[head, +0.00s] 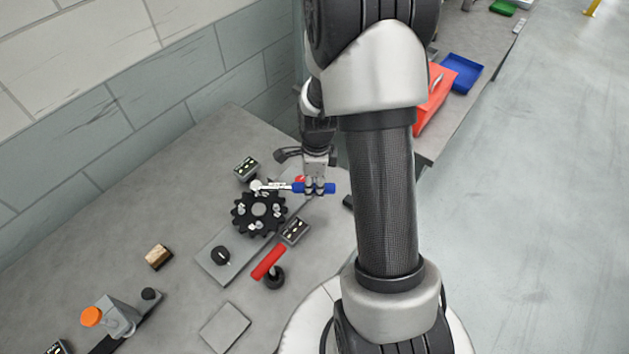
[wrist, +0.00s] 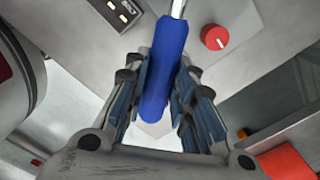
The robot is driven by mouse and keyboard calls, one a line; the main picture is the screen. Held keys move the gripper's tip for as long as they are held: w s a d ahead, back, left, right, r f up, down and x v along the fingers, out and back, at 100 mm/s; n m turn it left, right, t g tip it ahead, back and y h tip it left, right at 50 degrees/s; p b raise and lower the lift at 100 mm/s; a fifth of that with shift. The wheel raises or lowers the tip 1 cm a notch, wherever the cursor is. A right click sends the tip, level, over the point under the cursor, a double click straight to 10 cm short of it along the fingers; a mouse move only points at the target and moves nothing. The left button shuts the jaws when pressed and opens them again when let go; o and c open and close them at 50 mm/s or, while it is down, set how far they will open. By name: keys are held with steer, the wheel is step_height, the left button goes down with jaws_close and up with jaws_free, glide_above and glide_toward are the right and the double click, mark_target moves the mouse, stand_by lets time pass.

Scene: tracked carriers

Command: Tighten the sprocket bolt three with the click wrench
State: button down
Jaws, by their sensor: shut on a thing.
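My gripper (head: 315,187) is shut on the blue handle of the click wrench (head: 328,188). In the wrist view the blue handle (wrist: 163,65) lies between my fingers (wrist: 160,100), and its silver shaft runs out of the top of the picture. In the head view the wrench's silver shaft points left, and its head is over the upper edge of the black sprocket (head: 259,230). Several silver bolts show on the sprocket's face. I cannot tell which is bolt three or whether the wrench head sits on a bolt.
A red-handled lever (head: 268,263) stands below the sprocket. Small display boxes (head: 246,167) (head: 295,230) flank it. A red knob (wrist: 214,37) is near my gripper. A wooden block (head: 158,256), a flat grey plate (head: 225,328) and an orange-capped device (head: 92,316) are farther left.

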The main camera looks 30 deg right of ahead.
steer(key=shift+s+a+m, duration=0.2)
steer(key=shift+s+m, duration=0.05)
steer(key=shift+m, duration=0.05)
steer(key=shift+w+d, duration=0.15)
steer(key=shift+w+d, duration=0.15)
steer(key=shift+w, duration=0.05)
steer(key=shift+r, duration=0.1)
steer(key=shift+r+p, duration=1.6)
steer(key=shift+r, duration=0.15)
